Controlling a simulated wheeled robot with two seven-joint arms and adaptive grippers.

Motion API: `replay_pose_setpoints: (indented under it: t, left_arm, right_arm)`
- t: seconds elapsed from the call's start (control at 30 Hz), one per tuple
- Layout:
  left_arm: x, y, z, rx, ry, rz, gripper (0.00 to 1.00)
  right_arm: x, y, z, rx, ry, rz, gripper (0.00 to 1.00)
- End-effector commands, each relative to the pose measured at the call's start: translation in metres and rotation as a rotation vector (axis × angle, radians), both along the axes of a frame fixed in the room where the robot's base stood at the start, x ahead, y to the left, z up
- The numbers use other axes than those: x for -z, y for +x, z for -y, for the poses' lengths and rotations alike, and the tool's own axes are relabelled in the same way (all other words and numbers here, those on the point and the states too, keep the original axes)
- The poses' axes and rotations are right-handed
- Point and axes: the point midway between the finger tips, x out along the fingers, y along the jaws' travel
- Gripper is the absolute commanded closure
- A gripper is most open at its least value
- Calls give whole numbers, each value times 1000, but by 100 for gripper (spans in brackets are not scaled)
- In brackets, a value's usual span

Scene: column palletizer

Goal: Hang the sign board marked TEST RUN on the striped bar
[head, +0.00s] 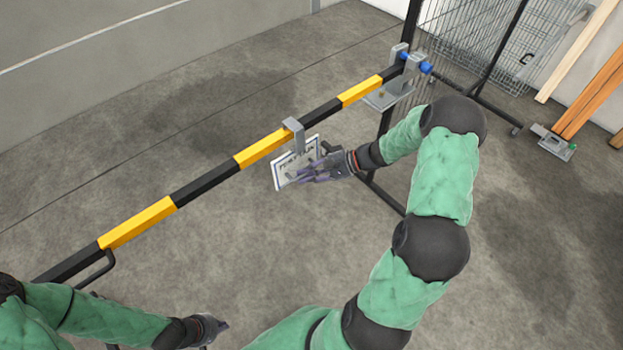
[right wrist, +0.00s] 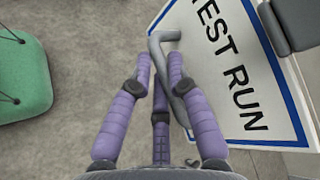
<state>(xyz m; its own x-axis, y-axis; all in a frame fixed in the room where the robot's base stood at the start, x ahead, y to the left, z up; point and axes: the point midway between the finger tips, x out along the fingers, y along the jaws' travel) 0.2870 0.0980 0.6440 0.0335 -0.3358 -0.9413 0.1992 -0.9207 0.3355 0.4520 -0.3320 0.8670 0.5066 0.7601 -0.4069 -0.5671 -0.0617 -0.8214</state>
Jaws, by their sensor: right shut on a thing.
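The sign board marked TEST RUN (head: 283,178) is white with a blue border and hangs tilted in front of the striped bar (head: 207,185). Its grey hook (head: 292,125) shows across the top of the black-and-yellow bar; whether it rests there I cannot tell. The board also shows in the right wrist view (right wrist: 205,60), beside a bent grey handle (right wrist: 166,36). My right gripper (head: 303,172) is shut on that handle, its purple fingers showing in the right wrist view (right wrist: 160,75). My left gripper (head: 222,325) is low in the head view, apart from the board; its fingers are unclear.
A clamp bracket (head: 388,94) with blue knobs holds the bar's far end. A wire mesh frame (head: 465,45) stands behind it. Wooden planks (head: 590,90) lean at the far right. Bare concrete floor (head: 110,130) lies behind the bar.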

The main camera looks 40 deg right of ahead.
Motion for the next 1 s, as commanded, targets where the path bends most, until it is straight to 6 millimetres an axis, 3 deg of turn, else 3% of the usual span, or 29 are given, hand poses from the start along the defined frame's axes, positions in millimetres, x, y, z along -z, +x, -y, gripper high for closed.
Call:
replay_pose_setpoints:
  t: [0.47,1.0]
  left_arm:
    - [2,0,0,0,0,0,100]
    - [23,0,0,0,0,0,100]
  right_arm:
    - [0,33,-3,-1,0,1,100]
    - [27,33,-3,0,-1,1,100]
